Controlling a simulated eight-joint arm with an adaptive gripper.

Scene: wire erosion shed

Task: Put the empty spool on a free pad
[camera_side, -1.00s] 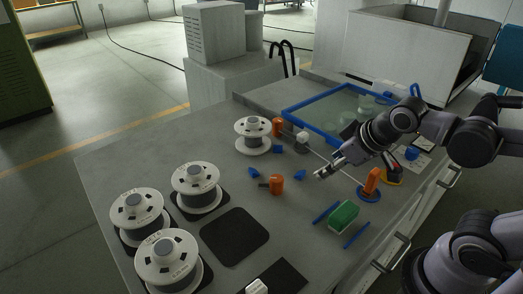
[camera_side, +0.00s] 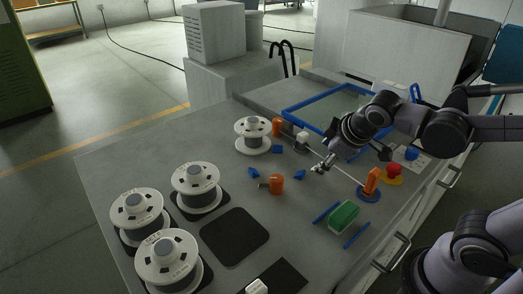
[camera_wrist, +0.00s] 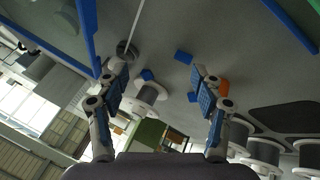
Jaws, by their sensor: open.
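A white spool (camera_side: 253,146) with no label that I can see stands at the back of the bench, among small blue blocks. In the wrist view this spool (camera_wrist: 151,94) shows beyond and between my two fingers, apart from them. My gripper (camera_side: 318,169) is open and empty above the bench, to the right of the spool and lower in the side picture. Its two fingers (camera_wrist: 161,92) are spread apart in the wrist view. A bare black pad (camera_side: 234,237) lies at the front middle. Three labelled spools (camera_side: 196,183) stand on dark pads at the left.
A green block (camera_side: 343,215) lies between blue rails. A dark mat (camera_side: 278,278) at the front edge carries a small white object (camera_side: 257,286). A blue-framed tank (camera_side: 291,107) is behind.

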